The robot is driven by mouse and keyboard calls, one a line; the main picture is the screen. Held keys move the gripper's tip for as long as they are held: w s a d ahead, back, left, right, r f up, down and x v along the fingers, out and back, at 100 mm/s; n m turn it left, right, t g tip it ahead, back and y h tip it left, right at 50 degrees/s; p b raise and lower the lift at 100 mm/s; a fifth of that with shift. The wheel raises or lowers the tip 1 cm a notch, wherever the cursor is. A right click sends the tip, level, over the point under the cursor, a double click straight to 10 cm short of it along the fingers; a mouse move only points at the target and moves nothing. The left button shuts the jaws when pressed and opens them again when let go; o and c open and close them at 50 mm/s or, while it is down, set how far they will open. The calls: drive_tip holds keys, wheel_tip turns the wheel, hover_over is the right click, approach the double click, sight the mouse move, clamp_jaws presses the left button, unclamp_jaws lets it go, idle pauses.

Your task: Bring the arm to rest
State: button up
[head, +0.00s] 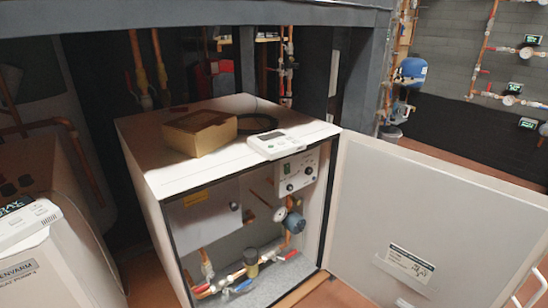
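Neither my arm nor my gripper shows in the head view. A white heat pump cabinet (160,170) stands in the middle with its front open. Its door (440,215) is swung wide to the right. Inside are a control panel with knobs (297,172), a round gauge (281,214), a blue pump (294,222), copper pipes and valves with red and blue handles (238,287).
A cardboard box (200,132) and a white controller with a display (276,143) lie on top of the cabinet. A second white unit (50,262) stands at the lower left. A dark frame beam (200,16) runs overhead. Some reddish floor shows at the right.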

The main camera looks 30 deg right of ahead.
drive_tip(key=w+a+r+n+g+y, duration=0.2)
drive_tip(key=w+a+r+n+g, duration=0.35)
drive_tip(key=r, duration=0.55)
drive_tip(key=w+a+r+n+g+y, duration=0.2)
drive_tip(key=w+a+r+n+g, duration=0.25)
drive_tip(key=a+r+g, duration=0.4)
drive_tip(key=w+a+r+n+g+y, duration=0.3)
drive_tip(key=w+a+r+n+g, duration=0.15)
drive_tip(key=r, duration=0.85)
drive_tip(key=s+a+r+n+g+h, duration=0.1)
drive_tip(key=s+a+r+n+h, duration=0.15)
drive_tip(key=a+r, duration=0.3)
drive_tip(key=s+a+r+n+g+h, duration=0.1)
drive_tip(key=a+r+n+h, duration=0.15)
drive_tip(key=a+r, duration=0.35)
drive_tip(key=s+a+r+n+t+h, duration=0.2)
drive_tip(key=s+a+n+t+h, duration=0.15)
drive_tip(key=s+a, duration=0.75)
wheel_tip(320, 180, up, 34)
drive_tip(key=s+d+t+p, duration=0.2)
drive_tip(key=t+p, duration=0.1)
drive_tip(key=p, duration=2.8)
drive_tip(key=shift+d+f+n+p, duration=0.15)
drive_tip(key=shift+d+n+p, duration=0.15)
drive_tip(key=shift+d+p, duration=0.1)
